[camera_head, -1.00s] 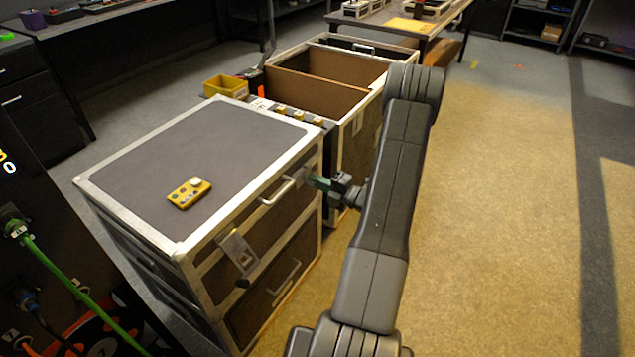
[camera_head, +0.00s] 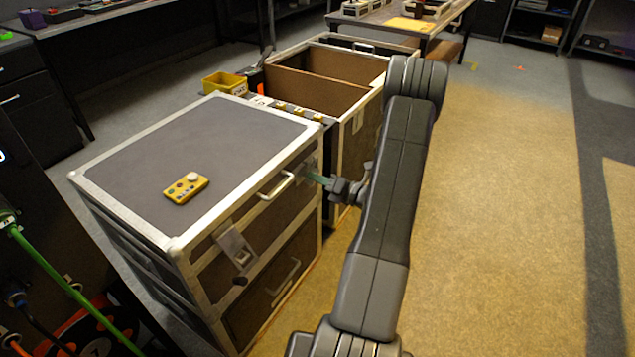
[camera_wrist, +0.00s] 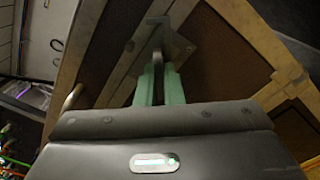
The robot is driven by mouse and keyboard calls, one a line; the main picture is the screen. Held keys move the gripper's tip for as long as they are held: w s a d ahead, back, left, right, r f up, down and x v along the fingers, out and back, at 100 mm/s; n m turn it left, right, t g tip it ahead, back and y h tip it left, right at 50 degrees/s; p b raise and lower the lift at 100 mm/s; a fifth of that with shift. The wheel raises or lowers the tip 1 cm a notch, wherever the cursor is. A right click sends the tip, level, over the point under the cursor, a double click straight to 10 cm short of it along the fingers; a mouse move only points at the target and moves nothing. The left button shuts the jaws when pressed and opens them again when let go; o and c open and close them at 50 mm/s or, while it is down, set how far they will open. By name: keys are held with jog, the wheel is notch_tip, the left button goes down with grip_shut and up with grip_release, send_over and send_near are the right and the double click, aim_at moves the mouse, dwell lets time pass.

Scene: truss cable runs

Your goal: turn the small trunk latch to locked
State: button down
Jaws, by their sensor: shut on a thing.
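The closed grey trunk (camera_head: 210,140) with metal edging stands at the left in the head view. A metal latch (camera_wrist: 158,36) on its front shows in the wrist view, with a plate and a narrow upright lever. My gripper (camera_head: 320,179) is at the right end of the trunk's front. In the wrist view its green fingers (camera_wrist: 158,80) are shut on the latch lever. My arm and fingers partly cover this latch in the head view. Another latch (camera_head: 236,247) is at the left of the same front, apart from my gripper.
A handle (camera_head: 277,186) lies between the two latches. A yellow control box (camera_head: 186,188) rests on the trunk lid. An open case (camera_head: 318,80) with brown compartments stands behind, near my arm. A yellow bin (camera_head: 225,84) is beside it. The floor at right is clear.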

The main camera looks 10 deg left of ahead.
jog(key=shift+n+b, duration=3)
jog(key=shift+n, duration=2)
jog(key=c, duration=1.6)
grip_release()
jog(key=shift+o, duration=0.2)
jog(key=shift+d, duration=0.15)
jog(key=p+v, duration=0.2)
jog(key=v, duration=1.1)
jog(key=shift+d, duration=0.3)
jog(key=shift+s+a, duration=0.1)
